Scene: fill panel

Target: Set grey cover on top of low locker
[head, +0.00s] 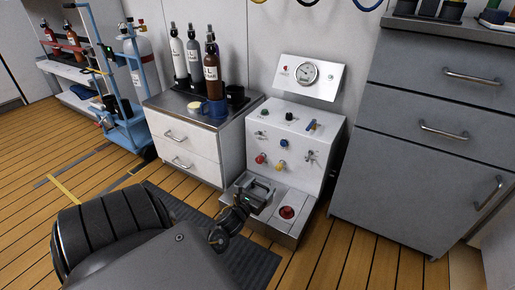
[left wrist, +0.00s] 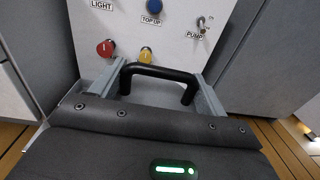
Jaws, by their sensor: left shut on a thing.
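The grey cover (left wrist: 158,92) with a black bar handle (left wrist: 158,71) is at the foot of the white fill panel. My left gripper (head: 258,193) is at this handle and shut on it, with a grey finger on each side in the left wrist view (left wrist: 158,88). In the head view the gripper hides most of the cover, and I cannot tell whether it rests in the panel's step or is slightly raised. The low locker (head: 188,147), with two pale drawers and a dark top, stands left of the panel. My right gripper is not in view.
Several bottles (head: 211,76), a blue mug (head: 214,110) and a dark cup crowd the locker's back and right. Its front left top is bare. The fill panel (head: 287,140) has knobs and a gauge. Taller grey drawers (head: 415,150) stand right; a blue trolley (head: 125,130) stands left.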

